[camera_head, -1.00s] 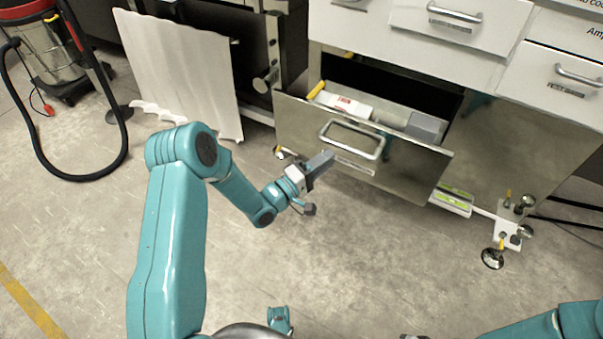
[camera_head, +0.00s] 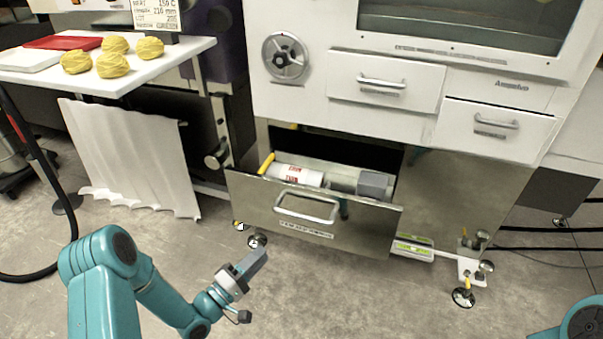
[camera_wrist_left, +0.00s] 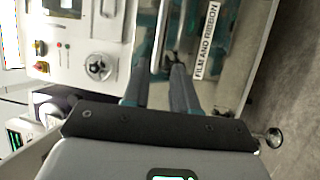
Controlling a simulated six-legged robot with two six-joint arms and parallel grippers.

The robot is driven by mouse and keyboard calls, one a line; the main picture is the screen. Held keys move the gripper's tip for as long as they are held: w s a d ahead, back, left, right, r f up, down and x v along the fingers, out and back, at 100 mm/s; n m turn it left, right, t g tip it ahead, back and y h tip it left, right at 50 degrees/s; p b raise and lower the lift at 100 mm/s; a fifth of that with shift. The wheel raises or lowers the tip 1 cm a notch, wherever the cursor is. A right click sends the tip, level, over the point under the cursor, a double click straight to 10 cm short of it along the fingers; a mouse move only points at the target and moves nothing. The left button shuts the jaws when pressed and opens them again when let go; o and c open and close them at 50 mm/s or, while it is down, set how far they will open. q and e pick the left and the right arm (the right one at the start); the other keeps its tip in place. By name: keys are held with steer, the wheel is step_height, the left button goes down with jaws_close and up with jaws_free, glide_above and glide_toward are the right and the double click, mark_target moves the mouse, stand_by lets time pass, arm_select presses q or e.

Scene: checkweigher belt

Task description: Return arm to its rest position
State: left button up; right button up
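My left arm, teal, comes in at the lower left of the head view, bent at the elbow. Its left gripper (camera_head: 254,263) hangs in free air in front of and below the open drawer's front (camera_head: 300,222), touching nothing. In the left wrist view, the two fingers of the left gripper (camera_wrist_left: 160,85) stand apart with nothing between them, pointing towards the steel drawer front. In the head view the near finger largely hides the other. Only a teal part of my right arm shows at the lower right edge; its gripper is out of view.
The pulled-out drawer has a handle (camera_head: 306,208) and holds a red-and-white roll (camera_head: 294,175) and a grey block (camera_head: 374,185). A white table (camera_head: 150,75) with yellow lumps stands upper left, a white sheet (camera_head: 130,155) below it.

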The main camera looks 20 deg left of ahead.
arm_select(q)
steer(key=d+f+m+g, duration=0.15)
steer(key=d+g, duration=0.25)
steer(key=d, duration=0.9)
steer(key=s+f+m+g+y, duration=0.2)
steer(key=s+f+m+g, duration=0.2)
steer(key=s+f+g, duration=0.5)
steer(key=s+f+m+g+y, duration=0.3)
steer(key=s+f+g, duration=0.15)
steer(key=s, duration=0.75)
step_height(320, 180, up, 28)
steer(key=s+m+p, duration=0.1)
steer(key=p, duration=2.7)
steer(key=shift+d+f+m+h, duration=0.2)
steer(key=shift+d+m+h, duration=0.1)
steer(key=shift+m, duration=0.05)
